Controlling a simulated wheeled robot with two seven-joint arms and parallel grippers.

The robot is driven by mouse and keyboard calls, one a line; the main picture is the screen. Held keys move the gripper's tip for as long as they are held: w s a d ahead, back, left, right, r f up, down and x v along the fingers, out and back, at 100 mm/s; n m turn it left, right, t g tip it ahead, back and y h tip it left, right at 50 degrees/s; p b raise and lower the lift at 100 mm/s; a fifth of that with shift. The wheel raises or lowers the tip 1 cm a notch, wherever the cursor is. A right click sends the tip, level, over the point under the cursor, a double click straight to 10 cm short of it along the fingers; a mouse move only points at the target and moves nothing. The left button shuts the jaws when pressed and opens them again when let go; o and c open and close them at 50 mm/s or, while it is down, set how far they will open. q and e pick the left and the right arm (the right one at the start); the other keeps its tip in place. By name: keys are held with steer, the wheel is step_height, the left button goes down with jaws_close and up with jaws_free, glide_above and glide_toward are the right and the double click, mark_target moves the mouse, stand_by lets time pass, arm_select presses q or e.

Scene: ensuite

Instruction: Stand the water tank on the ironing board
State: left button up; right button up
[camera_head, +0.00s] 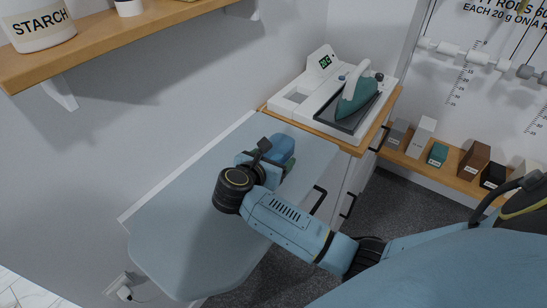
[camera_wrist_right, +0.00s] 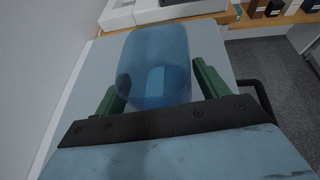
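The water tank (camera_head: 281,149) is a translucent blue, rounded container at the far end of the blue-grey ironing board (camera_head: 190,225). It appears to rest on the board, though its base is partly hidden by my gripper in the head view. My right gripper (camera_head: 268,158) is low over the board, right at the tank. In the right wrist view the tank (camera_wrist_right: 155,65) lies between the two green fingers (camera_wrist_right: 160,85). A gap shows between the tank and the right-hand finger, so the gripper looks open around it. My left gripper is not in view.
A teal iron (camera_head: 358,97) sits on a white station (camera_head: 300,92) with a display, on a wooden-topped cabinet just beyond the board. A shelf with a starch container (camera_head: 38,25) is upper left. Small boxes (camera_head: 438,154) line a right-hand shelf. The board's near part is clear.

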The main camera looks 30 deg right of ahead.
steer(key=shift+o, duration=1)
steer(key=shift+r, duration=0.2)
steer(key=v, duration=1.2)
